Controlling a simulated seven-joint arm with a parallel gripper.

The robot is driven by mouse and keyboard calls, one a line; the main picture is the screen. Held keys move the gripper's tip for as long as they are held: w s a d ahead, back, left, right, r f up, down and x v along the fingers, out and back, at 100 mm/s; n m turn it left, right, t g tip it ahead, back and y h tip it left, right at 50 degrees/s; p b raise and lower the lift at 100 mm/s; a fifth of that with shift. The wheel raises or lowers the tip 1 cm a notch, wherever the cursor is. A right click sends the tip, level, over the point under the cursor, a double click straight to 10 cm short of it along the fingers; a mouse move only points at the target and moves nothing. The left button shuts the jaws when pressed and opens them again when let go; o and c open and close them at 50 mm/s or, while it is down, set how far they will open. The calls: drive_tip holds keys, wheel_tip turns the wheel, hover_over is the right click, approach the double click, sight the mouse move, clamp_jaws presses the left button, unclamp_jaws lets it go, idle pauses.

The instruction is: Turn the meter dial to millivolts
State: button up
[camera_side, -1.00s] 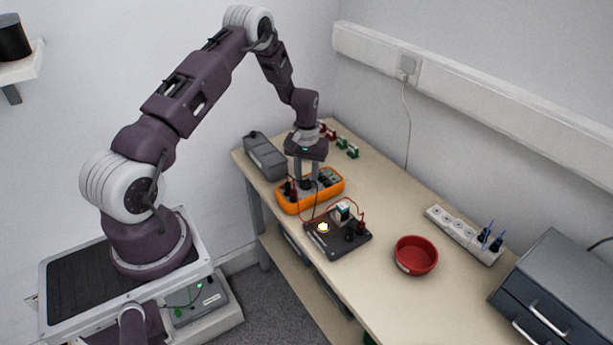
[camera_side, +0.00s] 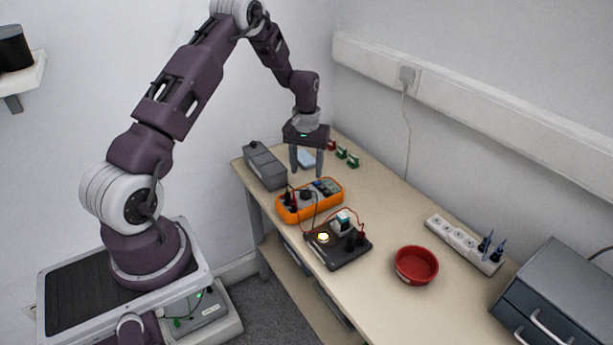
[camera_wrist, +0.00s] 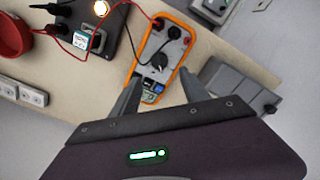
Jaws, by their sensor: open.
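The orange meter (camera_side: 333,200) lies on the bench with leads plugged in at its left end. Its round black dial (camera_side: 306,195) is uncovered, and it also shows in the wrist view (camera_wrist: 158,62). The dial's markings are too small to read. My gripper (camera_side: 306,175) is open and empty, raised above the bench near the meter's far side, with its fingers pointing down. In the wrist view my gripper (camera_wrist: 160,76) has its fingers spread wide, with the meter's display end between them and the dial beyond. The fingers look apart from the dial.
A black board (camera_side: 350,255) with a lit lamp and red and black leads stands in front of the meter. A grey case (camera_side: 265,167) lies to its left. A red bowl (camera_side: 416,265), a power strip (camera_side: 462,243) and a grey drawer unit (camera_side: 560,285) are to the right.

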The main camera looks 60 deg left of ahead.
sight(305, 191)
drive_tip(key=shift+s+d, duration=0.1)
drive_tip(key=shift+s+d, duration=0.35)
drive_tip(key=shift+s, duration=0.1)
wheel_tip(305, 191, down, 7)
drive_tip(key=shift+f, duration=0.1)
clamp_jaws()
